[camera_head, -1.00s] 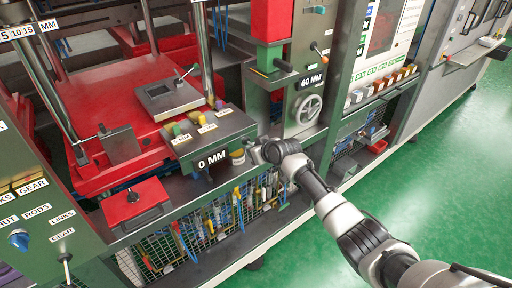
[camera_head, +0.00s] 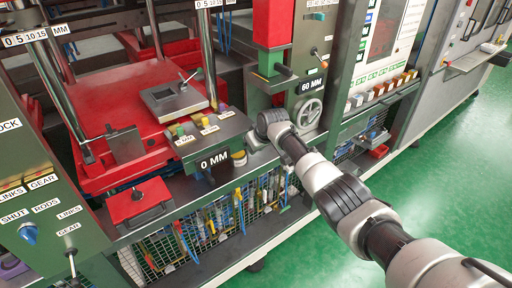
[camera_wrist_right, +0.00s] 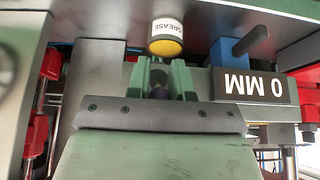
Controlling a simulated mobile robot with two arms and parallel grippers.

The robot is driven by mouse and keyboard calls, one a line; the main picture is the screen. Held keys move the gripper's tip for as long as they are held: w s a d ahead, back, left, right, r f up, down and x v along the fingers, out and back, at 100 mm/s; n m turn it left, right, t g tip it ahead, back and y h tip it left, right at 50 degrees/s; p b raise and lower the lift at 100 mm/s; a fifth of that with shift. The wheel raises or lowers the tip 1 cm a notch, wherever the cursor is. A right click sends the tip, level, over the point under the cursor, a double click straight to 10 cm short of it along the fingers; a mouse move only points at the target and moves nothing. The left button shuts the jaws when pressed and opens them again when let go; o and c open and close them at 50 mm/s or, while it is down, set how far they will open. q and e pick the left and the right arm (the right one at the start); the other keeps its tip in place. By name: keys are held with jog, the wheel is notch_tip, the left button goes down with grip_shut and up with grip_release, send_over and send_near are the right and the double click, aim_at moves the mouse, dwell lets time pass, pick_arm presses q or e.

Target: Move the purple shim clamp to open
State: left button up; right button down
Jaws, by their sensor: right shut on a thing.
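My right gripper (camera_wrist_right: 166,78) is in the right wrist view, its two green fingers shut on a small dark purple piece (camera_wrist_right: 159,92), seen only in part between them. I take this piece for the purple shim clamp; its full shape and position are hidden. In the head view my right wrist is at the right end of the green shim block (camera_head: 205,135), beside the black "0 MM" sign (camera_head: 214,158). The fingertips and the clamp cannot be made out there. My left gripper is not in view.
A yellow-ended grease can (camera_wrist_right: 166,46) and a blue block with a dark handle (camera_wrist_right: 228,62) are close to the fingers. A red platen (camera_head: 100,95) lies behind the block. A handwheel (camera_head: 308,112) stands right of my wrist. The green floor is clear.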

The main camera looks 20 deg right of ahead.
jog(key=c, duration=1)
grip_release()
jog(key=v, duration=1)
jog(key=shift+s+r+b, duration=0.2)
jog(key=shift+r+b, duration=0.1)
jog(key=shift+b, duration=0.05)
